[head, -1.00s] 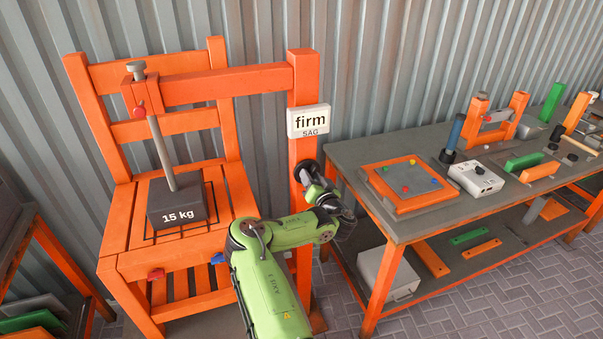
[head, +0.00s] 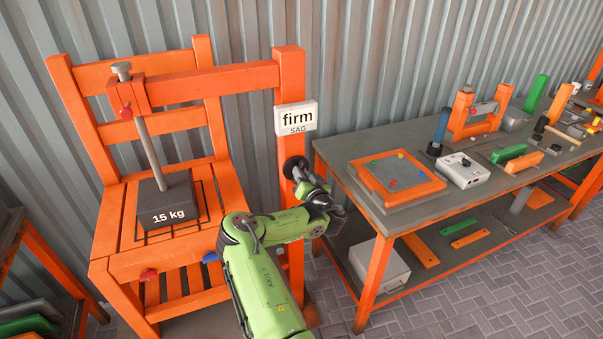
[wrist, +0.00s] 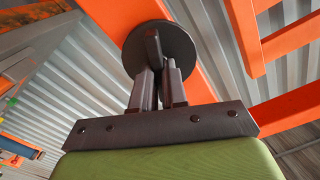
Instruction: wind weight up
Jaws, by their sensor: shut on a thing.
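The dark grey 15 kg weight (head: 172,207) hangs on or rests at the seat of the orange chair (head: 120,225), below a grey rod (head: 149,150) from the orange arm of the post (head: 288,80). I cannot tell whether it touches the seat. A dark round crank wheel (head: 295,168) sits on the post below the "firm SAG" sign (head: 296,118). In the wrist view the wheel (wrist: 178,50) has a bar across its face. My gripper (wrist: 157,75) is shut on this bar. In the head view my arm partly hides the gripper.
A workbench (head: 350,200) stands right of the post, with an orange-framed board (head: 397,182), a white box (head: 464,170) and several tools. A grey box (head: 378,268) is on its lower shelf. A corrugated wall closes the back. Paved floor is clear at lower right.

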